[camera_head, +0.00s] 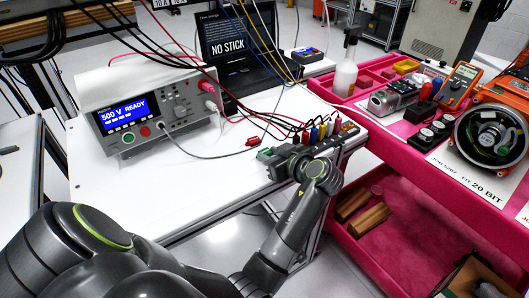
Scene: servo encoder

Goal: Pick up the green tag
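My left arm reaches in from the lower left, and its gripper (281,162) is over the right front part of the white table, by a row of coloured plugs. A small green piece (265,153) shows at the tip side of the gripper; it may be the green tag, but it is too small to be sure. The wrist hides the fingers, so I cannot tell whether they are open or shut, or touch the green piece. My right gripper is not in view.
A tester (155,108) reading "500 V READY" stands on the white table (190,185). Cables run from it past a laptop (240,50) to the coloured plugs (322,130). A small red clip (253,141) lies nearby. A pink cart (390,150) with tools stands at the right.

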